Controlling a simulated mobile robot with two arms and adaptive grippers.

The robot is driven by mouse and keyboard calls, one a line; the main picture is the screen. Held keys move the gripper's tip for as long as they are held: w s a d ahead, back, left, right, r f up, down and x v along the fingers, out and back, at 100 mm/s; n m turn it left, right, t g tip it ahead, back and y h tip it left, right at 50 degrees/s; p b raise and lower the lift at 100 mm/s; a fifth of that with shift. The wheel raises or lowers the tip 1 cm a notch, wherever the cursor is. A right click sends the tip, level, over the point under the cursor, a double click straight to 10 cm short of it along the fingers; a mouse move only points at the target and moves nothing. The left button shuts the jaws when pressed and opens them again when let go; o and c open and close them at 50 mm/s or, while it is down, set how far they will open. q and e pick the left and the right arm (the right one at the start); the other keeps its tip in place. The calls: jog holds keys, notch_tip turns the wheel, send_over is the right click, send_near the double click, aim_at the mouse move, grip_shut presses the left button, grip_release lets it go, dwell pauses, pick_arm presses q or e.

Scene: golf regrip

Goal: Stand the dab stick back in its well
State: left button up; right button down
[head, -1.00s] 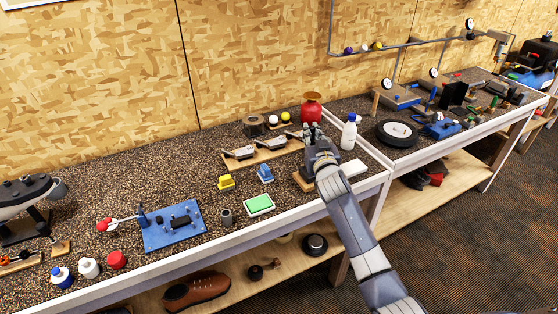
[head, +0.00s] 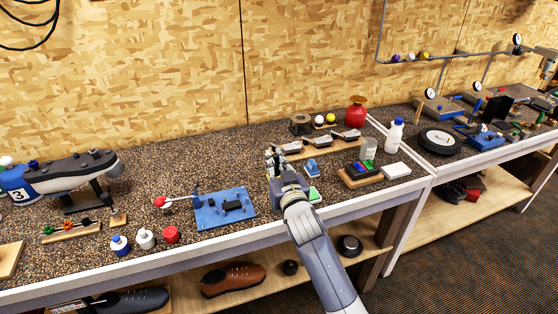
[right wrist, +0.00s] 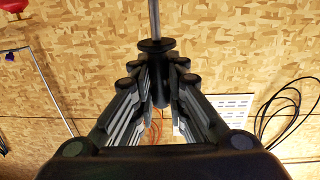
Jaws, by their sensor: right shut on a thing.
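My right gripper (head: 273,160) is raised over the bench, in front of the long wooden rack. In the right wrist view its fingers (right wrist: 155,75) are shut on a slim stick, which I take to be the dab stick (right wrist: 154,20). It has a pale metal shaft, a black collar and a dark handle between the fingers. The shaft runs out past the top of that view. In the head view the stick cannot be made out. I cannot identify its well; the small grey cup is not visible now. My left gripper is not in view.
A small blue item (head: 312,168) and a wooden tray (head: 352,183) are to the right. Red, white and blue pots stand near the front edge.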

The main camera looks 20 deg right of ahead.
jog(key=shift+d+f+b, duration=0.15)
jog(key=shift+f+b, duration=0.45)
jog(key=shift+f, duration=0.25)
notch_tip(320, 180, down, 3)
jog(key=b, duration=0.3)
jog(key=shift+f, duration=0.6)
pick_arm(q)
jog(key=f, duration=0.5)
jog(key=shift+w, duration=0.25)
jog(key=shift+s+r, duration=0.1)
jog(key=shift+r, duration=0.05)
pick_arm(e)
jog(key=shift+r, duration=0.1)
jog(key=shift+f, duration=0.2)
pick_arm(q)
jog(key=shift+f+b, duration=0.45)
jog(key=shift+b, duration=0.1)
pick_arm(e)
jog(key=shift+f, duration=0.5)
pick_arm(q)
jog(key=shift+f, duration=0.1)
pick_arm(e)
jog(key=shift+f, duration=0.1)
pick_arm(q)
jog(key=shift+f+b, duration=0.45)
jog(key=shift+b, duration=0.1)
pick_arm(e)
jog(key=shift+f, duration=0.65)
